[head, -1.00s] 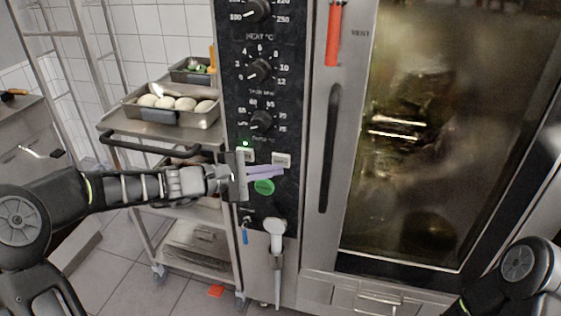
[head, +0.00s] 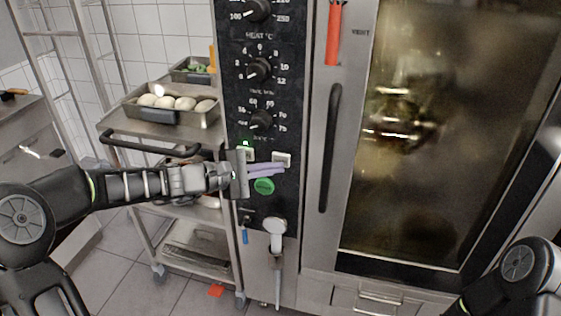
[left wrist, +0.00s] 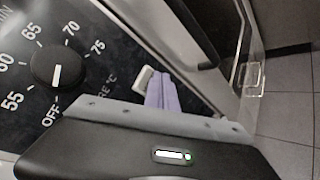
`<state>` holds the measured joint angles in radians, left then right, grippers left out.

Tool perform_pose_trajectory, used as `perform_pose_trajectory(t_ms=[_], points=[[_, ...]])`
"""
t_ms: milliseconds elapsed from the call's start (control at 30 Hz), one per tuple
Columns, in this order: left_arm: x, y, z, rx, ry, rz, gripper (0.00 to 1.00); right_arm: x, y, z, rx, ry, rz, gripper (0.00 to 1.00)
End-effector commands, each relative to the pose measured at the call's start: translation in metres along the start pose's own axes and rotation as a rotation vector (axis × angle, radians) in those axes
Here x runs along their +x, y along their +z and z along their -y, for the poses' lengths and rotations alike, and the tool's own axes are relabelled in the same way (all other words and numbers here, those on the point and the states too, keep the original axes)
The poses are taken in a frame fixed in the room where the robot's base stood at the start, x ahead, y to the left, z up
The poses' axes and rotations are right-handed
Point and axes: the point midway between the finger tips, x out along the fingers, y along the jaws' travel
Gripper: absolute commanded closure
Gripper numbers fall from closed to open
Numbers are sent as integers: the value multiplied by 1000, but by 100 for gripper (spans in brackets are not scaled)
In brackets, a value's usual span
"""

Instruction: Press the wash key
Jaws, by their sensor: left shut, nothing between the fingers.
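Two pale keys sit on the black control panel below the dials: a left key (head: 247,155) beside a small green light, and a right key (head: 281,159). I cannot read which is the wash key. My left gripper (head: 284,169) is shut and empty, its purple fingers pointing right across the panel, the tips just below the right key. In the left wrist view, a white key (left wrist: 144,79) shows beside the purple fingertips (left wrist: 162,78); I cannot tell whether they touch. My right gripper is not in view.
A round green button (head: 264,186) lies just below the fingers. A temperature dial (head: 261,121) is above. The oven door handle (head: 330,148) stands to the right. A steel trolley (head: 110,128) with food trays is behind my left arm.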

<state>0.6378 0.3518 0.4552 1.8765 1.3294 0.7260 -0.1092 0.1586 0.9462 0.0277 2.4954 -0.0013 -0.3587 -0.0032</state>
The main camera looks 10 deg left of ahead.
Motion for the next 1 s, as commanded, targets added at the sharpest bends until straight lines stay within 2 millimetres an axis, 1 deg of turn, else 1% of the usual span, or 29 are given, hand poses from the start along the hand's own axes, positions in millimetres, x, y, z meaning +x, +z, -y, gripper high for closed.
perform_pose_trajectory(t_ms=[1000], points=[[6,-3,-4,0,0,1,100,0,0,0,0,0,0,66]])
